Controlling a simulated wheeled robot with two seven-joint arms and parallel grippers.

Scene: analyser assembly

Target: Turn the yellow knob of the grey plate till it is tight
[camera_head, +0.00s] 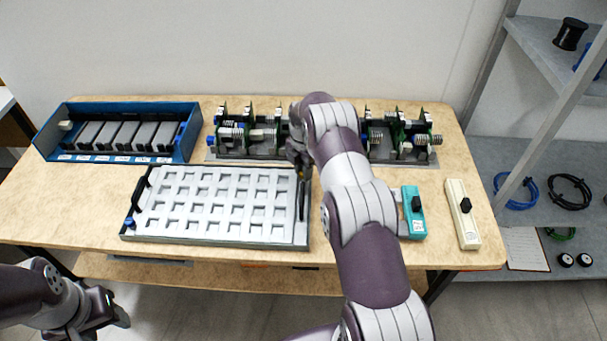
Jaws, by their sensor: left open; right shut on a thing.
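The grey plate (215,203) with rows of square pockets lies on the front middle of the table. It has a black handle at its left side and a blue knob (129,222) at its front left corner. My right gripper (303,186) points down at the plate's right edge, towards the back. It is shut on the yellow knob, of which only a trace of yellow shows between the dark fingers. My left gripper (122,314) is open and empty, low at the left, in front of the table.
A blue bin (190,140) with grey blocks stands at the back left. A rack of circuit boards and metal parts (250,135) stands behind the plate, partly hidden by my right arm. A teal device (413,213) and a cream device (462,214) lie at the right.

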